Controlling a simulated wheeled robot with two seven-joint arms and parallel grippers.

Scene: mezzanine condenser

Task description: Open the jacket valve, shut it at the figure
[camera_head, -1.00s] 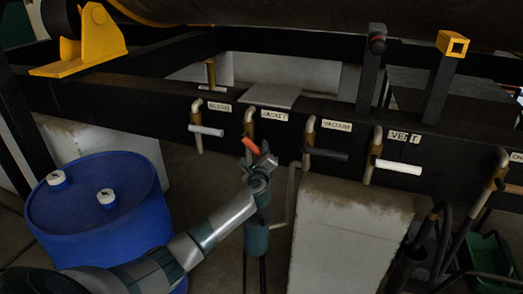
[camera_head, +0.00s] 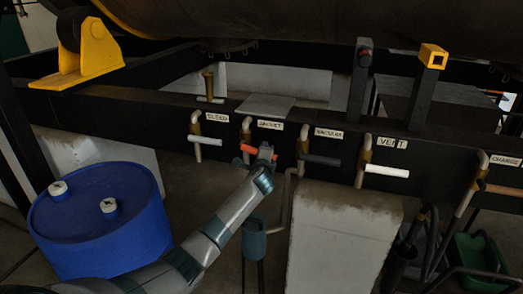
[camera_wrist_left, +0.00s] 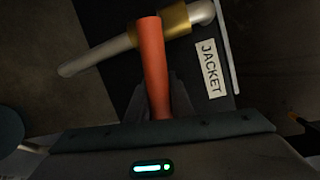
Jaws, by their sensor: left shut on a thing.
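The jacket valve (camera_head: 246,132) is a brass body on a pale bent pipe on the black beam, beside its JACKET label (camera_head: 270,124). Its orange lever (camera_head: 246,148) lies about crosswise to the pipe in the head view. My left gripper (camera_head: 264,153) is at the lever's right end. In the left wrist view, the orange lever (camera_wrist_left: 152,60) runs down between the dark fingers (camera_wrist_left: 156,100), which are shut on it. The JACKET label (camera_wrist_left: 211,68) is right of it. No readable figure or dial shows. My right gripper is in neither view.
BLEED (camera_head: 197,139), VACUUM (camera_head: 320,160) and VENT (camera_head: 386,171) levers line the same beam. A teal cylinder (camera_head: 254,240) stands below the jacket valve. A blue drum (camera_head: 95,225) is at left; a pale block (camera_head: 340,240) is lower right of the valve.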

